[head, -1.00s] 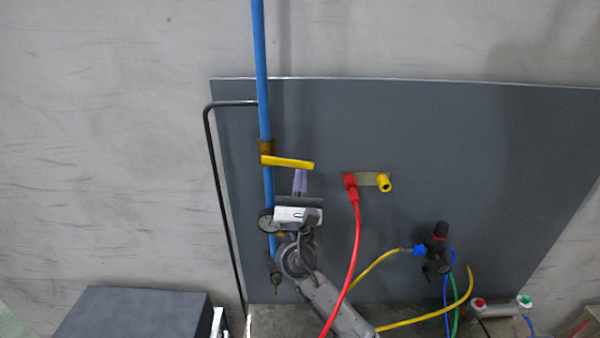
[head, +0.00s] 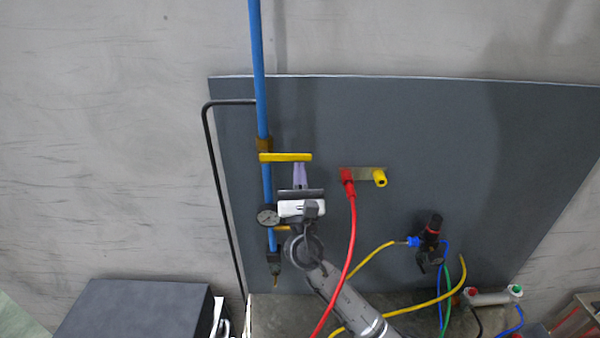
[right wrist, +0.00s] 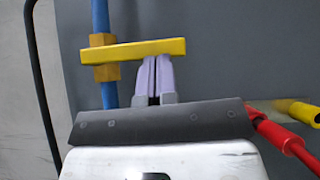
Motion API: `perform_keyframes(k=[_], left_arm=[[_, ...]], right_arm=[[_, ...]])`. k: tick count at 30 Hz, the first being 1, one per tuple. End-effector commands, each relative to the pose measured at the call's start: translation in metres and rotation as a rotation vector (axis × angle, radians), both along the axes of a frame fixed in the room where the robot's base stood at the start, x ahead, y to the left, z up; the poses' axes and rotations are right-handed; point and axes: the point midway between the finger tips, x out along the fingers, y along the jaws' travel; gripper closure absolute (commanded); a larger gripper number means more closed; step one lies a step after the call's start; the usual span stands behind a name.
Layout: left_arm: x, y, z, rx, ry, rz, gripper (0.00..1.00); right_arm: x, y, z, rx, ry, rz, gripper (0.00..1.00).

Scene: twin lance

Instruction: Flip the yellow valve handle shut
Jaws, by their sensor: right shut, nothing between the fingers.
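The yellow valve handle (head: 286,157) sticks out to the right, about level, from a brass valve body (head: 264,144) on the vertical blue pipe (head: 257,70). So the handle lies across the pipe. In the right wrist view the handle (right wrist: 135,50) crosses just beyond my fingertips. My right gripper (head: 300,166) is shut and empty, its pale purple fingers pointing up with their tips at the handle's underside. The tips look touching or very close; I cannot tell which. My left gripper is not in view.
A pressure gauge (head: 267,216) sits on the pipe left of my right gripper. A red hose (head: 352,245) hangs from a red connector beside a yellow plug (head: 380,178). A black regulator (head: 431,230) with hoses is farther right. A dark box (head: 132,310) stands at lower left.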

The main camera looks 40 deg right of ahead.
Motion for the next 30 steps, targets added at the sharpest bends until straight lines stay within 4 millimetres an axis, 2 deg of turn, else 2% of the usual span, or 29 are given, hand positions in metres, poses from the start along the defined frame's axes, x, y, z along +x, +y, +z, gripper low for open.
perform_keyframes(k=[5, 11, 21, 30], left_arm=[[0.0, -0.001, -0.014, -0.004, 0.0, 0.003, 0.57], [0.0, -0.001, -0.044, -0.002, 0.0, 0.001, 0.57], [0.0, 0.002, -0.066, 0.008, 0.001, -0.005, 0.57], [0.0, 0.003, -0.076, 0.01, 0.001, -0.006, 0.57]], right_arm=[[0.001, 0.001, -0.016, 0.001, 0.001, 0.001, 1.0], [0.002, 0.002, -0.047, 0.001, 0.001, 0.003, 1.0], [-0.032, 0.034, -0.09, 0.001, 0.001, 0.004, 1.0], [-0.047, 0.049, -0.108, 0.0, 0.0, 0.003, 1.0]])
